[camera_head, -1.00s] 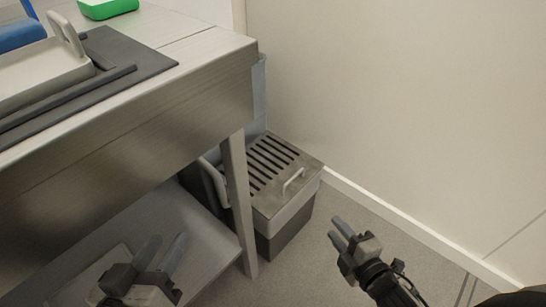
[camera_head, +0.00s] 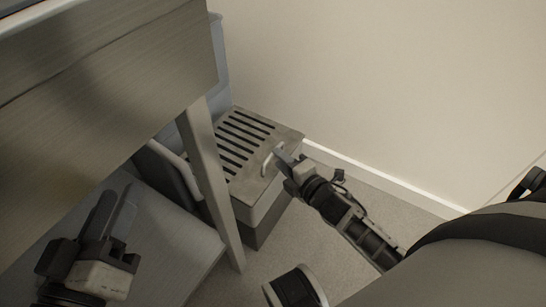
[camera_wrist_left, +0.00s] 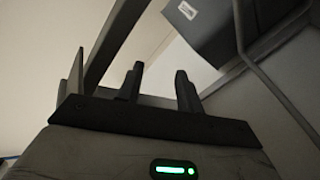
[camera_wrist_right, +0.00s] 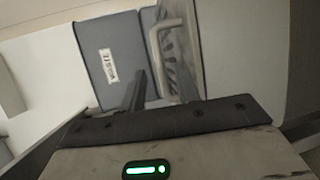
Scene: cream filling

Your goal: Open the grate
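The grate (camera_head: 238,150) is a grey slotted lid lying flat on top of a grey box (camera_head: 262,212) on the floor by the wall. Its curved handle (camera_head: 268,160) is at the near right edge; the handle also shows in the right wrist view (camera_wrist_right: 168,42). My right gripper (camera_head: 279,153) is at this handle. In the right wrist view its fingers stand apart with the handle's lower end between them; contact cannot be told. My left gripper (camera_head: 118,212) is open and empty under the table, away from the grate; its parted fingers show in the left wrist view (camera_wrist_left: 160,82).
The metal table (camera_head: 110,100) overhangs the left side. Its leg (camera_head: 212,185) stands close in front of the box. A lower shelf (camera_head: 165,235) lies below the table. The wall (camera_head: 390,80) is right behind the box. Floor is free to the right.

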